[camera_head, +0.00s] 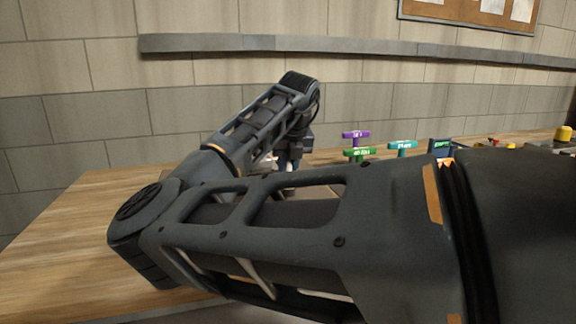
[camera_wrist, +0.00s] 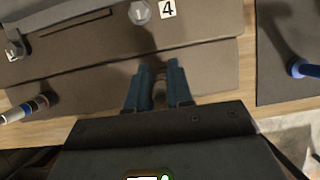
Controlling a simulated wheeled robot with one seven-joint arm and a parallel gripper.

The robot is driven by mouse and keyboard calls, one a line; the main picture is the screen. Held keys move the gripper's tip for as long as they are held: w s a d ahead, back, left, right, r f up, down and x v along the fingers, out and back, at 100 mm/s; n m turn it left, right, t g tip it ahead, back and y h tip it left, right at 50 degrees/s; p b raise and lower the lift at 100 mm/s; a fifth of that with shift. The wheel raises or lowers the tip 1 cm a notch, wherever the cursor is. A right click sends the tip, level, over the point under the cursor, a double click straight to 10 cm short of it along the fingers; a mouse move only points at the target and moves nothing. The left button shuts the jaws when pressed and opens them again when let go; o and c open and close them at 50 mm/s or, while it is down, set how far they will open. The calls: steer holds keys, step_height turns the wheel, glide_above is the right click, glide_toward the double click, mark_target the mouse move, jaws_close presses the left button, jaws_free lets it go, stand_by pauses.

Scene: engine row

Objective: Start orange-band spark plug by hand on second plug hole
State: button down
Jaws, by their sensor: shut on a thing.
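My gripper (camera_wrist: 158,72) is shut on a small pale, rounded piece (camera_wrist: 159,94), seen between its blue fingers in the wrist view. Most of this piece is hidden, and I cannot make out a band colour on it; it may be the spark plug. The fingers are over a grey-brown block or plate (camera_wrist: 85,75), and I cannot tell whether the held piece touches it. A round pale spot (camera_wrist: 139,12), possibly a plug hole, lies ahead beside a label marked 4 (camera_wrist: 168,9). In the head view my gripper (camera_head: 289,168) is small and partly hidden by my arm.
A white cylinder with a blue band (camera_wrist: 26,108) lies at the left in the wrist view. A blue-ended tool (camera_wrist: 300,68) lies on a dark mat (camera_wrist: 272,92) at right. Purple (camera_head: 356,135), green (camera_head: 360,153) and teal (camera_head: 402,147) T-handles stand right of my gripper. The wooden bench (camera_head: 50,250) is clear at left.

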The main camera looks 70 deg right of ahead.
steer(key=shift+m, duration=0.7)
steer(key=c, duration=0.9)
jaws_free()
steer(key=shift+v, duration=3.85)
